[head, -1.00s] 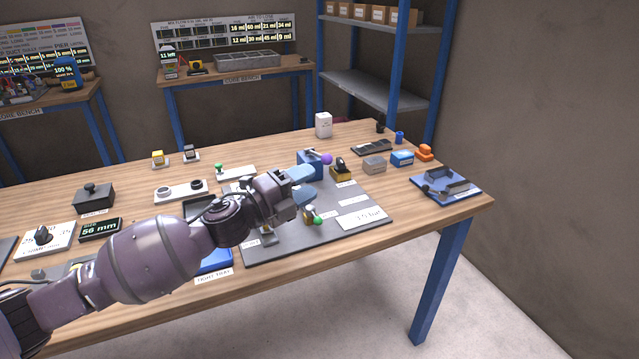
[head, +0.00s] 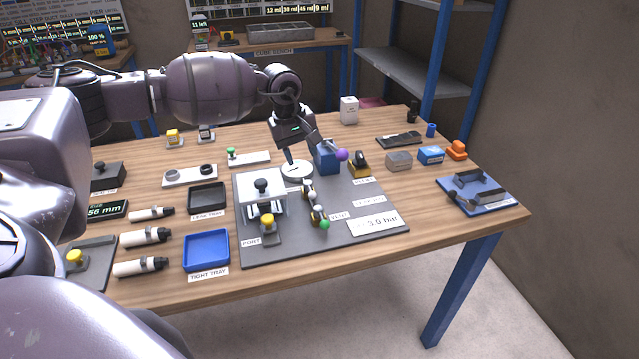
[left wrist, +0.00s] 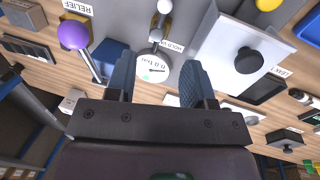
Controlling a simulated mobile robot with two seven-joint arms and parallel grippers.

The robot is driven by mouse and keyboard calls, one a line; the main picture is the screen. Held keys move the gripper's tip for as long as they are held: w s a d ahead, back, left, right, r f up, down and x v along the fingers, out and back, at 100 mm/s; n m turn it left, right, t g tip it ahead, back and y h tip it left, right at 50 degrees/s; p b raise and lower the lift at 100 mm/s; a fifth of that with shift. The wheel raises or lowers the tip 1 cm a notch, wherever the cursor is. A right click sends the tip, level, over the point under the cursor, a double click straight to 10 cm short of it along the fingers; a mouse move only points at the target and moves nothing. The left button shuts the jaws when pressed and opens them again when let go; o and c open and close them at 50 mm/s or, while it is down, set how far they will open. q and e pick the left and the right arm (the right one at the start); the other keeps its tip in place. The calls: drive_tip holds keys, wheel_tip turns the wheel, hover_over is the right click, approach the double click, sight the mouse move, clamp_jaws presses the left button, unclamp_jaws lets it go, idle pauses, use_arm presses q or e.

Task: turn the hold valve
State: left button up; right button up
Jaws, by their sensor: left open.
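The hold valve (left wrist: 160,22) shows at the top of the left wrist view, a small brass-coloured fitting with a white ball knob, above its partly hidden label. In the head view the hold valve (head: 308,188) is small, in the row of fittings on the grey panel (head: 285,245). A round white gauge (left wrist: 153,68) lies just below the label, between my fingers in the wrist view. My left gripper (head: 306,152) is open and empty, pointing down over the back of the panel, apart from the valve. It also shows in the wrist view (left wrist: 157,78).
The relief lever's purple ball (head: 341,155) stands close to the right of my gripper. A green-knobbed vent valve (head: 324,224) is nearer the front. A white stand with a black knob (head: 262,187) is to the left. A pressure display (head: 376,223) reads about 3.0 bar.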

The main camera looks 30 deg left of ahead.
sight(311, 190)
use_arm(q)
drive_tip(key=shift+m, duration=0.3)
drive_tip(key=f, duration=0.3)
drive_tip(key=w+d+f, duration=0.1)
drive_tip(key=f, duration=0.6)
drive_tip(key=shift+w+d+f, duration=0.15)
drive_tip(key=shift+w+f, duration=0.05)
drive_tip(key=shift+f, duration=0.1)
clamp_jaws()
